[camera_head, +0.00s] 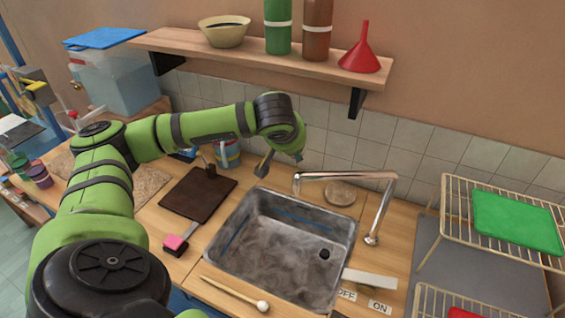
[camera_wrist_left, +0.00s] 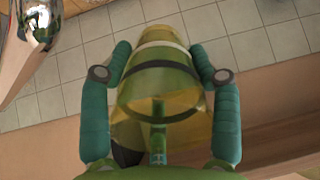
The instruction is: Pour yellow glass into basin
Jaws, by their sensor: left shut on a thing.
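In the left wrist view, my left gripper (camera_wrist_left: 160,52) has its two teal fingers on either side of a see-through yellow glass (camera_wrist_left: 160,88) and is shut on it. The glass has a pale band and a dark band around it. Its contents cannot be made out. The grey metal basin (camera_head: 262,262) is set into the wooden counter, with a dark round spot inside. My right gripper is not in view.
A chrome tap (camera_head: 345,176) arches behind the basin. A shelf (camera_head: 290,66) above holds a bowl (camera_head: 225,32), two bottles and a red funnel (camera_head: 362,52). A wire rack (camera_head: 500,220) stands right. A mallet (camera_head: 238,294) lies along the basin's front edge.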

